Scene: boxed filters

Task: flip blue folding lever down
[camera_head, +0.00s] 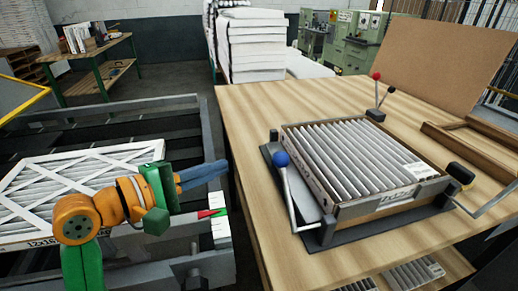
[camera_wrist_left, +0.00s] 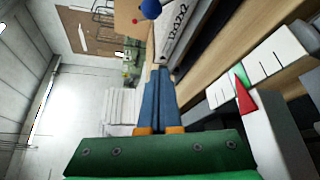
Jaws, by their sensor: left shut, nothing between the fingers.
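The blue-knobbed lever (camera_head: 281,159) stands raised at the left side of the filter fixture, its metal rod running down to the fixture's front left corner. Its blue knob (camera_wrist_left: 152,8) also shows at the top edge of the left wrist view. My left gripper (camera_head: 225,168) is shut and empty, with its blue fingers pointing right toward the knob. It is left of the lever, apart from it. The closed fingers also show in the left wrist view (camera_wrist_left: 160,72). My right gripper is not in view.
A pleated filter (camera_head: 360,155) sits in the fixture on the wooden table (camera_head: 262,98). A red-knobbed lever (camera_head: 376,76) stands behind it and a black-knobbed lever (camera_head: 460,172) at its right. A red-green-white gauge (camera_head: 220,222) is below my gripper. A white-framed filter (camera_head: 90,180) lies left.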

